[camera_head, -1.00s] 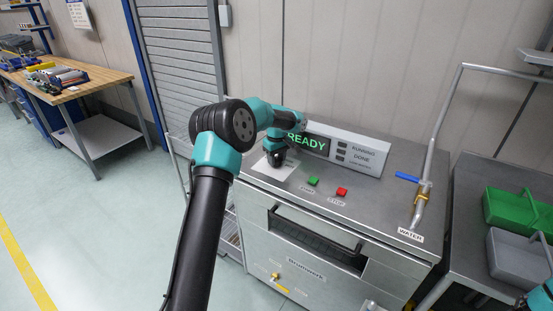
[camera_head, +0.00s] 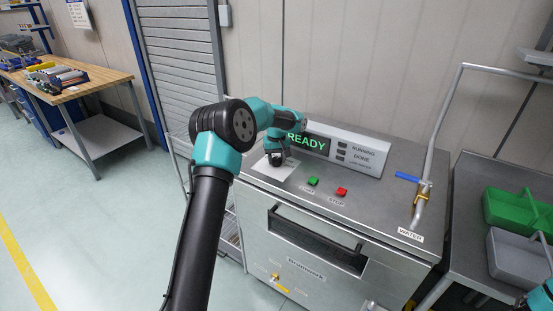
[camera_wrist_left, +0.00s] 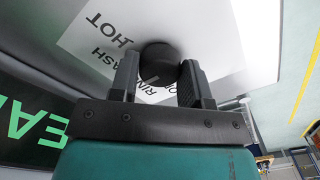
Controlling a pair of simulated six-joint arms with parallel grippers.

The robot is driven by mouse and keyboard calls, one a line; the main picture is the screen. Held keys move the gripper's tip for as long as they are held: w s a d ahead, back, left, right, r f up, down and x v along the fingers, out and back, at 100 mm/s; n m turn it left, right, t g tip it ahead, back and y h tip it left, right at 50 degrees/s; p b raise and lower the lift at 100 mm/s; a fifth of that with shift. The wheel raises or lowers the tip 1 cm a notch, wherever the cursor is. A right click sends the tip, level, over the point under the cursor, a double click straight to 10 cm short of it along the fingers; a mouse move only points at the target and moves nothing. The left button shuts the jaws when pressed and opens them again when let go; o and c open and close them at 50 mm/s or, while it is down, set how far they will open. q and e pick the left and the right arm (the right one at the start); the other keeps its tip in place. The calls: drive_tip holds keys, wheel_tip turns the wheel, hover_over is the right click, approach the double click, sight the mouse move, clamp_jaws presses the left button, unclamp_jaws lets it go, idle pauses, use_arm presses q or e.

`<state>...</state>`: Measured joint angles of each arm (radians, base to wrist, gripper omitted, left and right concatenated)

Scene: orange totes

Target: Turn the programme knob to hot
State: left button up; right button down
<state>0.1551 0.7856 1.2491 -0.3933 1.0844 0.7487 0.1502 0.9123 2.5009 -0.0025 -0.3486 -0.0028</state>
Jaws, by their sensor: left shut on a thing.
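The programme knob (camera_wrist_left: 158,58) is a round black knob on a white label plate (camera_head: 268,171) at the left of the machine top. In the left wrist view the plate bears the printed words HOT, WASH and one starting RIN, partly covered by the knob and fingers. My left gripper (camera_head: 277,160) is down over the plate, its fingers on both sides of the knob in the left wrist view, shut on it. A small pale mark shows at the knob's near edge; I cannot tell for sure where the knob points. The display (camera_head: 308,142) reads READY in green.
A green button (camera_head: 313,181) and a red button (camera_head: 341,192) sit right of the plate. A water pipe with a blue lever (camera_head: 407,177) stands at the machine's right. Green (camera_head: 515,211) and grey (camera_head: 518,254) totes are on the right-hand table. Part of my right arm shows at the lower right corner.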

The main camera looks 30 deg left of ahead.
sight(277, 159)
use_arm(q)
drive_tip(key=m, duration=1.3)
idle(0.5)
drive_tip(key=o, duration=0.9)
wheel_tip(277, 159, up, 18)
drive_tip(key=shift+f, duration=0.25)
idle(0.4)
